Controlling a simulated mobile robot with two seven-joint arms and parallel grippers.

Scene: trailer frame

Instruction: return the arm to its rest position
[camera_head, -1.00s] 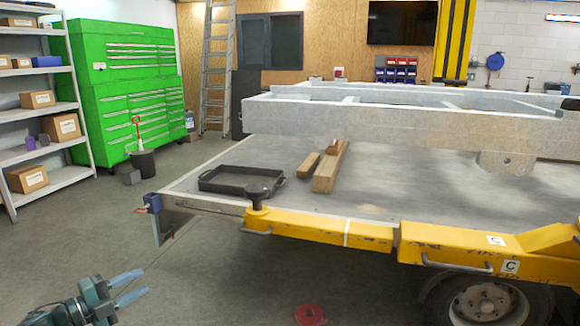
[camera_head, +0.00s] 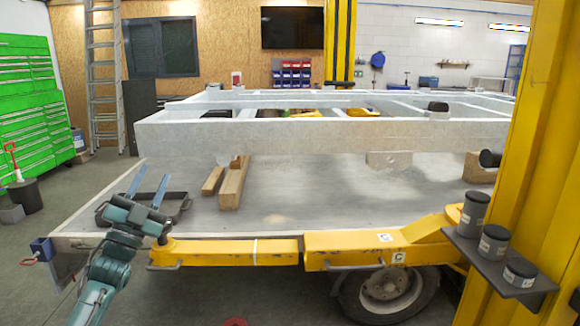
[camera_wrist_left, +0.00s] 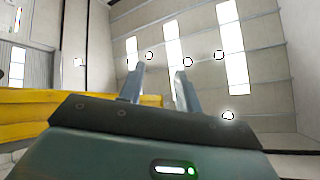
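My left gripper (camera_head: 150,182) is raised in front of the trailer's left end, with its two pale blue fingers pointing up. In the left wrist view the gripper (camera_wrist_left: 158,82) has its fingers apart, with nothing between them and the ceiling beyond. In the head view it overlaps the black tray (camera_head: 178,207) on the trailer deck (camera_head: 290,195) and hides part of it; I cannot tell how far apart they are. My right gripper is in no frame.
The grey trailer frame (camera_head: 320,135) spans the middle above the deck. Wooden blocks (camera_head: 234,186) lie on the deck. A yellow drawbar (camera_head: 345,243) runs along the front. At right, a yellow post (camera_head: 535,150) has a shelf with dark canisters (camera_head: 493,243).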

